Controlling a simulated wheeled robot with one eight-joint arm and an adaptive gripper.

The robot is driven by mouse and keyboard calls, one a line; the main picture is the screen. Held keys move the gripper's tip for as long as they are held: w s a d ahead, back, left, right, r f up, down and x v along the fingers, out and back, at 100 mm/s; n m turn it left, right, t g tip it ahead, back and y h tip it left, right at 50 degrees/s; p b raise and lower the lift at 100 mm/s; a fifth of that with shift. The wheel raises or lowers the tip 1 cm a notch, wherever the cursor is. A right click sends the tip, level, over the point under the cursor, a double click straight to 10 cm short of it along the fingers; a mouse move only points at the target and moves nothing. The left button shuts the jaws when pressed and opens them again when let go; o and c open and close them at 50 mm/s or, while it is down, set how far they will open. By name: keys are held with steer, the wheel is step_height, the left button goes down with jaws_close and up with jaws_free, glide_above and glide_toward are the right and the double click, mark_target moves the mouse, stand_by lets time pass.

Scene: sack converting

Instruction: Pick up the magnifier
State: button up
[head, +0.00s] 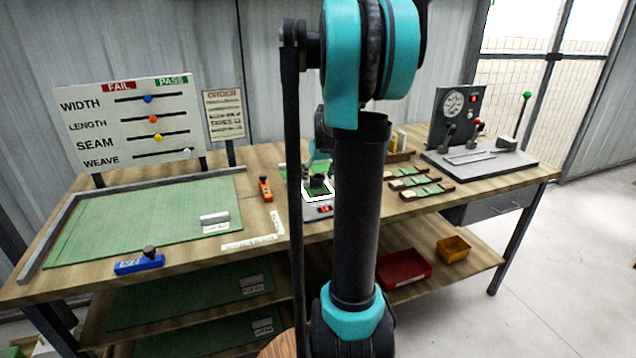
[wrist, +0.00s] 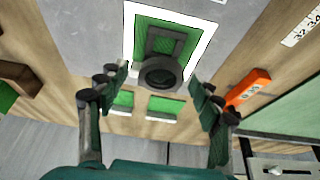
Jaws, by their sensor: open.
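The magnifier (wrist: 162,71) is a small dark stand with a round ring. It sits on a green square with a white border (wrist: 202,40) on a grey block, and also shows in the head view (head: 317,184). In the wrist view my gripper (wrist: 158,82) is open, with a finger on each side of the magnifier's ring. I see no contact, and the depth gap is hard to judge. In the head view my arm hides most of the gripper.
An orange tool (head: 265,189) lies left of the magnifier. A green mat (head: 140,222) and a blue block (head: 139,264) are further left. Green samples in wooden holders (head: 420,185) and a control panel (head: 480,155) stand right. A sign board (head: 130,120) stands at the back.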

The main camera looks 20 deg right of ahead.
steer(key=shift+w+f, duration=0.15)
steer(key=shift+f, duration=0.15)
steer(key=shift+c, duration=0.4)
steer(key=c, duration=1.3)
steer(key=shift+r, duration=0.15)
